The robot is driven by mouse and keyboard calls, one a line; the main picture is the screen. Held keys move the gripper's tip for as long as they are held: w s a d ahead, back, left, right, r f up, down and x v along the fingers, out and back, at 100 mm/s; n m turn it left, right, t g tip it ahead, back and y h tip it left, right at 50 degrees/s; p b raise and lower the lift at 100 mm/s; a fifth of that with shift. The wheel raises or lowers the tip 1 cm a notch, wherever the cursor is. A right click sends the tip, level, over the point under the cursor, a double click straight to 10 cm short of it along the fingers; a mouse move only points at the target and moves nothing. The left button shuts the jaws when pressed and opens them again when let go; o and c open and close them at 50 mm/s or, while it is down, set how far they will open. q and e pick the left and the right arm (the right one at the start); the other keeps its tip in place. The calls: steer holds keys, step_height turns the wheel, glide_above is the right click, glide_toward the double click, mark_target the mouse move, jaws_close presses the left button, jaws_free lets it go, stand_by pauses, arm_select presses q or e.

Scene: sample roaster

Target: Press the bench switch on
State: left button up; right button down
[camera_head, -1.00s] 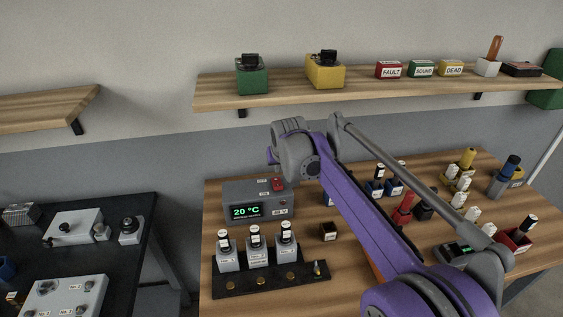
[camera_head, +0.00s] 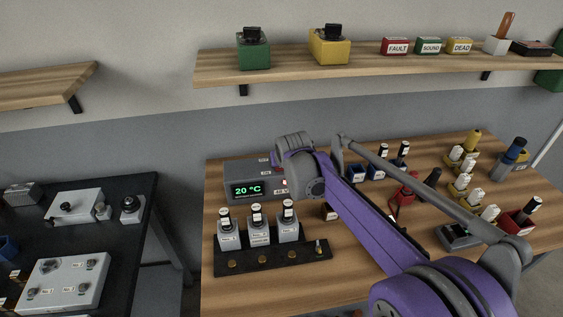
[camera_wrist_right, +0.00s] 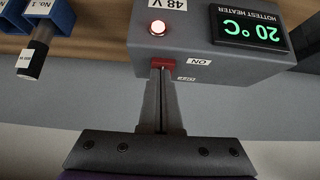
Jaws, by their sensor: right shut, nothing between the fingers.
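The grey bench unit (camera_head: 240,172) stands at the back left of the wooden bench, its display reading 20 °C in green. It also fills the top of the right wrist view (camera_wrist_right: 200,55), upside down. Its red switch (camera_wrist_right: 164,63) sits on the top edge beside an ON label. My right gripper (camera_wrist_right: 163,74) is shut and empty, its fingertips at the switch, seemingly touching it and partly covering it. A round lamp (camera_wrist_right: 157,28) next to the 48 V label glows. In the head view my right wrist hides the switch. My left gripper is not in view.
Blue holders (camera_head: 375,172), red and yellow items and a small meter (camera_head: 458,236) are to the right. A wooden shelf (camera_head: 290,73) hangs above.

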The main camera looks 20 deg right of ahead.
steer(key=shift+s+r, duration=0.1)
steer(key=shift+s, duration=0.25)
steer(key=shift+w, duration=0.3)
steer(key=shift+r+p, duration=0.65)
steer(key=shift+r, duration=0.1)
steer(key=shift+s, duration=0.1)
steer(key=shift+r, duration=0.4)
step_height(320, 180, up, 3)
steer(key=shift+r+p, duration=0.15)
steer(key=shift+p, duration=1)
steer(key=s+a+r, duration=0.2)
steer(key=s+r, duration=0.3)
steer(key=s, duration=0.3)
steer(key=shift+s+a, duration=0.15)
steer(key=shift+s, duration=0.25)
steer(key=shift+r, duration=0.1)
